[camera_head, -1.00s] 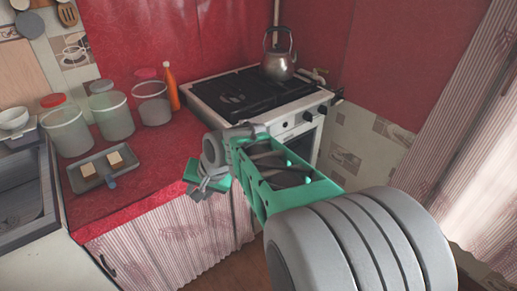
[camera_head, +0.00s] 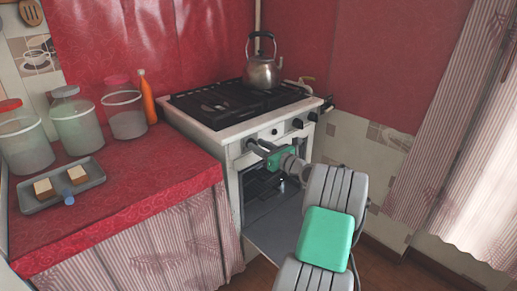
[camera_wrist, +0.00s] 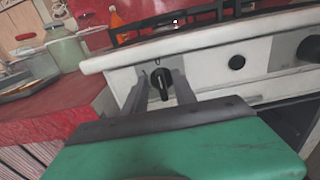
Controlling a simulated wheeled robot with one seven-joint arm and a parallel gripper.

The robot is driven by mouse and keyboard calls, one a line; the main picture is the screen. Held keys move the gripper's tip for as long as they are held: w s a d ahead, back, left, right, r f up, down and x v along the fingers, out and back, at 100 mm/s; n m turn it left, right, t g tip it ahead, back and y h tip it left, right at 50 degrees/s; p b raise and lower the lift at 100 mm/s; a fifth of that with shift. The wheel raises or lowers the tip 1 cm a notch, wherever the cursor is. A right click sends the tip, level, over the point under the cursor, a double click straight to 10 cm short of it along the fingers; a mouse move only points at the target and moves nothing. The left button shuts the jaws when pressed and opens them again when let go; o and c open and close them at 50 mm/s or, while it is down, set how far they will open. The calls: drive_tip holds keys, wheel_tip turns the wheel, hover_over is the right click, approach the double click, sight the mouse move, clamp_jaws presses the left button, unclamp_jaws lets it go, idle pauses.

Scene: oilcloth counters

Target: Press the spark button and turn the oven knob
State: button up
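The white stove (camera_head: 240,139) has a front panel with dark controls. In the wrist view, a black knob (camera_wrist: 161,84) on a grey plate sits between the two fingertips of my gripper (camera_wrist: 158,88). The fingers are apart with a small gap on each side of the knob, and I cannot tell any contact. To its right are a small round dark button (camera_wrist: 236,62) and another black knob (camera_wrist: 311,49). In the head view, my gripper (camera_head: 257,146) is at the panel's left end, and the left knob is hidden by it. The oven door (camera_head: 278,222) appears folded down.
A metal kettle (camera_head: 262,72) stands at the back of the black hob (camera_head: 225,103). The red counter (camera_head: 130,190) on the left holds jars, an orange bottle (camera_head: 147,97) and a tray (camera_head: 60,196). A tiled wall is at right.

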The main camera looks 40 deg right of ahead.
drive_tip(key=shift+w, duration=0.4)
drive_tip(key=shift+c, duration=0.2)
clamp_jaws()
